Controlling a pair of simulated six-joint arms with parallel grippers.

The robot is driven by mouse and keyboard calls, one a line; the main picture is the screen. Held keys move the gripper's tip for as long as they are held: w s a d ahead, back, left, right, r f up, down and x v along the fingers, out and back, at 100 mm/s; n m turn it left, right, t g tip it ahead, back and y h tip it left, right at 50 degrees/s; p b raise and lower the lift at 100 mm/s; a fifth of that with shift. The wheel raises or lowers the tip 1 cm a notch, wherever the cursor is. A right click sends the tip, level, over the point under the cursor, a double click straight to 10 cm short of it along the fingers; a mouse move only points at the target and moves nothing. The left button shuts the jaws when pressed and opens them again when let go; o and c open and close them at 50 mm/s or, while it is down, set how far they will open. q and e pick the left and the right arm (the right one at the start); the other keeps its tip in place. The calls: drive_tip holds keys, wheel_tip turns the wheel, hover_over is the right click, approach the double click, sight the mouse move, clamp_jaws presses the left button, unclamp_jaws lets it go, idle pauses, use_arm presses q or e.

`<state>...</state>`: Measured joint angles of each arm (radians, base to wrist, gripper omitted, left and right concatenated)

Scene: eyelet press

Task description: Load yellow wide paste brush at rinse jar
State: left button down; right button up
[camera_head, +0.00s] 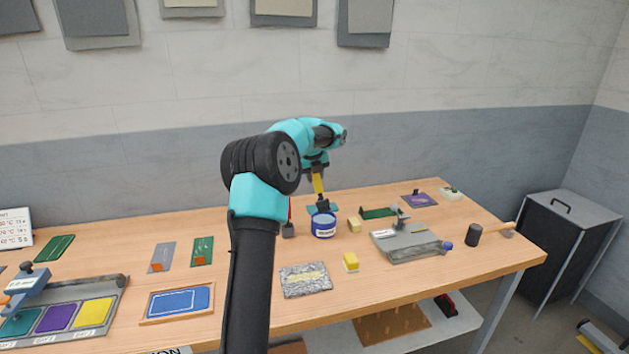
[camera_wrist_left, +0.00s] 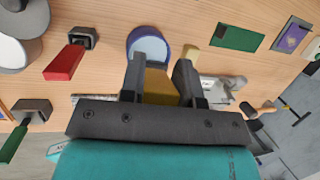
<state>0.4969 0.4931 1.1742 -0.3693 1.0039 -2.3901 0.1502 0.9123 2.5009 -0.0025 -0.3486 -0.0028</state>
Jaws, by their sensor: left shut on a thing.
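My left gripper (camera_head: 318,168) is shut on the yellow brush (camera_head: 318,184), which points down with a dark lower end. That end shows just behind and above the blue jar (camera_head: 323,231), which has a white label. I cannot tell whether it touches anything. In the left wrist view the yellow handle (camera_wrist_left: 158,84) sits between the fingers of the left gripper (camera_wrist_left: 160,72), and the jar (camera_wrist_left: 147,46) shows its pale round top just past them. The brush's lower end is hidden there. My right gripper is not in view.
A red-handled brush (camera_head: 290,212) with a dark base stands left of the jar. A mallet (camera_head: 475,235) lies near the right edge.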

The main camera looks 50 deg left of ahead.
use_arm(q)
drive_tip(key=shift+r, duration=1.8)
drive_tip(key=shift+d, duration=0.1)
